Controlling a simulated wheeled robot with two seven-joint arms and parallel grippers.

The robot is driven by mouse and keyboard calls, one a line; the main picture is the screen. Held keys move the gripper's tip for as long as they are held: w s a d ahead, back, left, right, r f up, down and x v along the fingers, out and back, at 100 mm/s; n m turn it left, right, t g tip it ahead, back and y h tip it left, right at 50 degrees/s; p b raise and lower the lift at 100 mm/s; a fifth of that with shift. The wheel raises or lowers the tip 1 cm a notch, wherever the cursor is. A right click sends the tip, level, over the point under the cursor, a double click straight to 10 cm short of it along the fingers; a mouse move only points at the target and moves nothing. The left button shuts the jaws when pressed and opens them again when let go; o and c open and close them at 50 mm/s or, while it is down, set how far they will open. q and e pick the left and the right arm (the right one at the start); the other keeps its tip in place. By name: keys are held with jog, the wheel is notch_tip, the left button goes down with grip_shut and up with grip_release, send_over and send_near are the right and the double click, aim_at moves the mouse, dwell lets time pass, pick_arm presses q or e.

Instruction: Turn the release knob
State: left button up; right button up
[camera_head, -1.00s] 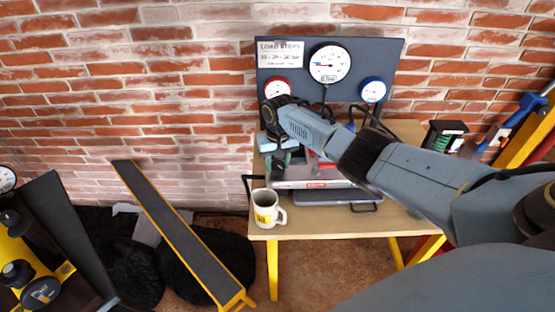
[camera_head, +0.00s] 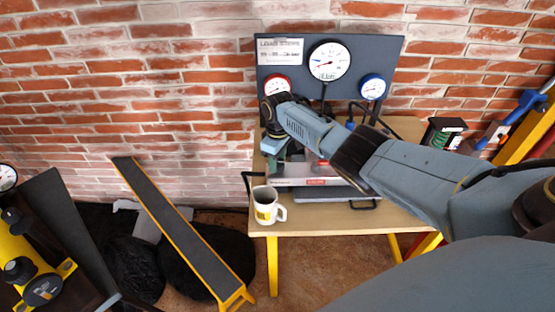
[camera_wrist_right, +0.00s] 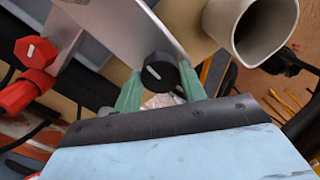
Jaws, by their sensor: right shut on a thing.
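The release knob (camera_wrist_right: 159,72) is a round black knob with a white mark, on the face of a pale metal plate (camera_wrist_right: 125,28) in the right wrist view. My right gripper (camera_wrist_right: 157,88) has its green fingers on either side of the knob and is shut on it. In the head view, my right gripper (camera_head: 283,155) reaches down to the left end of the device on the wooden table (camera_head: 330,222). The knob is hidden there by my arm and hand. My left gripper is not in view.
A white mug (camera_head: 267,208) stands just in front of the device, close to my right gripper. A red hexagonal knob (camera_wrist_right: 35,51) is nearby. Behind stands a dark board with a large white gauge (camera_head: 329,62), a red gauge (camera_head: 277,85) and a blue gauge (camera_head: 373,87).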

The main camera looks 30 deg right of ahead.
aim_at(278, 162)
jog(key=shift+w+n, duration=0.1)
jog(key=shift+n, duration=0.3)
jog(key=o, duration=1)
jog(key=shift+r, duration=0.1)
jog(key=shift+r, duration=0.4)
notch_tip(278, 162, up, 12)
jog(key=shift+d+r+p, duration=0.1)
jog(key=shift+r+p, duration=0.15)
jog(key=shift+p, duration=0.9)
jog(key=shift+f, duration=0.1)
